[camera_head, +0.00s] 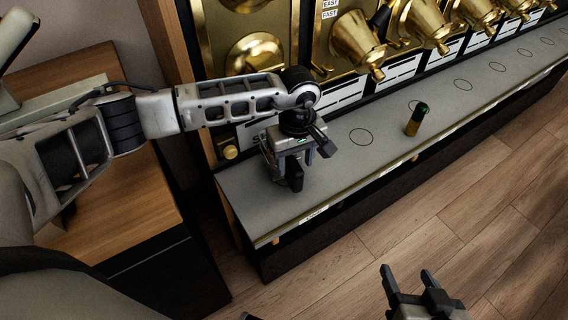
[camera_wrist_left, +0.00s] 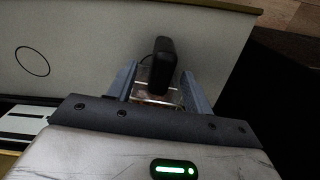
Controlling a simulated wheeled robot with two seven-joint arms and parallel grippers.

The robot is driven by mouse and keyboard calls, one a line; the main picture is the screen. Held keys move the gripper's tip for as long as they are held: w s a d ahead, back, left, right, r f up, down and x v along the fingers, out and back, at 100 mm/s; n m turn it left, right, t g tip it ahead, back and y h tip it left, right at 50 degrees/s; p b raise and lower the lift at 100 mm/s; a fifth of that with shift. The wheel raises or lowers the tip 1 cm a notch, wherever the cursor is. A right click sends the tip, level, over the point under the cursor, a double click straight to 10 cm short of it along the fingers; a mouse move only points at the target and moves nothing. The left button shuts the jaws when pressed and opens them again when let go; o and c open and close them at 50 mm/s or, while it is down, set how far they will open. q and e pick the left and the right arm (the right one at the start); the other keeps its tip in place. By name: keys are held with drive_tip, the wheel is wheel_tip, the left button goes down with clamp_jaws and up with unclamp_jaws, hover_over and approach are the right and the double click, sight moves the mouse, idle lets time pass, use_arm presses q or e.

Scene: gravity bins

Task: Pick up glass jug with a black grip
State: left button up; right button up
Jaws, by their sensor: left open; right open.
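The glass jug's black grip (camera_head: 295,178) shows under my left gripper (camera_head: 285,162) at the left end of the grey counter. In the left wrist view the black grip (camera_wrist_left: 162,62) stands up between the two open fingers of my left gripper (camera_wrist_left: 159,74). A small part of the clear body shows below the grip; the rest is hidden by the gripper. The fingers look apart from the grip. My right gripper (camera_head: 417,285) is open and empty, low in front of the counter over the floor.
The grey counter (camera_head: 345,170) carries ring marks and a small dark-and-gold cylinder (camera_head: 415,122) with a green top, well to the right. Gold dispensers (camera_head: 355,40) line the back. A wooden cabinet (camera_head: 120,215) stands left. The wooden floor in front is clear.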

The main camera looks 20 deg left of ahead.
use_arm(q)
wheel_tip(320, 180, down, 4)
drive_tip(key=shift+r, duration=0.2)
clamp_jaws()
drive_tip(key=shift+r, duration=0.1)
drive_tip(key=shift+r, duration=0.1)
